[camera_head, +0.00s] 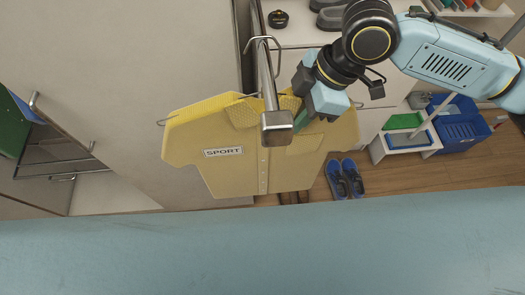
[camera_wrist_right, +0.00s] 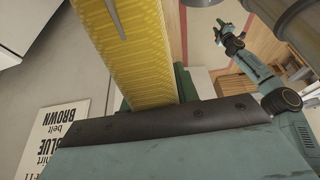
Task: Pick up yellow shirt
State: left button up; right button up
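The yellow shirt (camera_head: 235,160), with a white SPORT label, hangs from a wire hanger (camera_head: 265,45) at the metal rail (camera_head: 268,85). The rail's square end hides part of its collar. My right gripper (camera_head: 300,120) is at the shirt's upper right side, with green fingertips against or just in front of it. In the right wrist view the yellow shirt (camera_wrist_right: 135,55) runs between the green fingertips (camera_wrist_right: 155,92). I cannot tell whether they press on it. My left gripper (camera_wrist_right: 228,38) shows small in the right wrist view, away from the shirt; its opening is unclear.
A white sign (camera_wrist_right: 60,140) with words like BROWN and BLUE stands at lower left in the wrist view. Blue shoes (camera_head: 345,178), a low white shelf (camera_head: 405,143) and a blue crate (camera_head: 460,122) are on the wooden floor to the right.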

grip_shut()
jog(key=shift+r, duration=0.1)
